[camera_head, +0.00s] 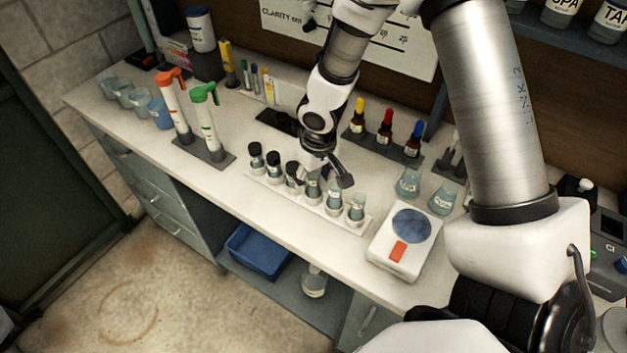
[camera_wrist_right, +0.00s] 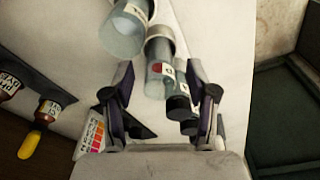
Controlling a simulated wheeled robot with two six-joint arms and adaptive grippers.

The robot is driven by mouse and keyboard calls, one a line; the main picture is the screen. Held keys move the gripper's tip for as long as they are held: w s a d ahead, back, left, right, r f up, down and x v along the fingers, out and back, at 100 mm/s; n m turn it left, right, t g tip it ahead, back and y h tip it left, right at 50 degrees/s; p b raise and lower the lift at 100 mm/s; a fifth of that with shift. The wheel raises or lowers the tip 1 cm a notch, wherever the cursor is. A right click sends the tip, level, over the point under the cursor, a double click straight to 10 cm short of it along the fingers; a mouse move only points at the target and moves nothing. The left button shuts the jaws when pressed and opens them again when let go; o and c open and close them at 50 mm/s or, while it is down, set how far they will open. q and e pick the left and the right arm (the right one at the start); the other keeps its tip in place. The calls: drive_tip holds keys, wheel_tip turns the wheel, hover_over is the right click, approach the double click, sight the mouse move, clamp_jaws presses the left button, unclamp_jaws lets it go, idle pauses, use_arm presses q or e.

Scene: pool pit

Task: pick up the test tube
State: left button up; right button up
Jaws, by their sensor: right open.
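Several small test tubes stand in a row on a low white rack (camera_head: 286,191) on the bench in the head view. Those at the left, such as this tube (camera_head: 256,157), have black caps; those at the right, such as this tube (camera_head: 356,207), are uncapped. I cannot tell which one the task means. My right gripper (camera_head: 322,178) points down over the row's middle, its fingers open and partly hiding tubes there. In the wrist view its fingers (camera_wrist_right: 159,78) are apart, with a red-marked clear tube (camera_wrist_right: 157,82) between or beyond them. Contact cannot be told. My left gripper is not in view.
A white scale (camera_head: 408,240) and flasks (camera_head: 409,182) stand right of the rack. Dropper bottles (camera_head: 385,127) stand behind it. Bare bench lies between pipettes and rack.

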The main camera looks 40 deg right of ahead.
drive_tip(key=shift+w+d+f, duration=0.1)
drive_tip(key=shift+w+f, duration=0.2)
drive_tip(key=shift+w, duration=0.05)
drive_tip(key=shift+s+r, duration=0.25)
drive_tip(key=shift+s, duration=0.05)
drive_tip(key=c, duration=0.4)
drive_tip(key=shift+s+r, duration=0.15)
drive_tip(key=shift+s, duration=0.1)
drive_tip(key=c, duration=0.5)
drive_tip(key=shift+a, duration=0.2)
drive_tip(key=shift+c, duration=0.7)
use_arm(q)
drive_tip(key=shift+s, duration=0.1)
use_arm(e)
drive_tip(key=shift+w+d, duration=0.1)
drive_tip(key=shift+w, duration=0.05)
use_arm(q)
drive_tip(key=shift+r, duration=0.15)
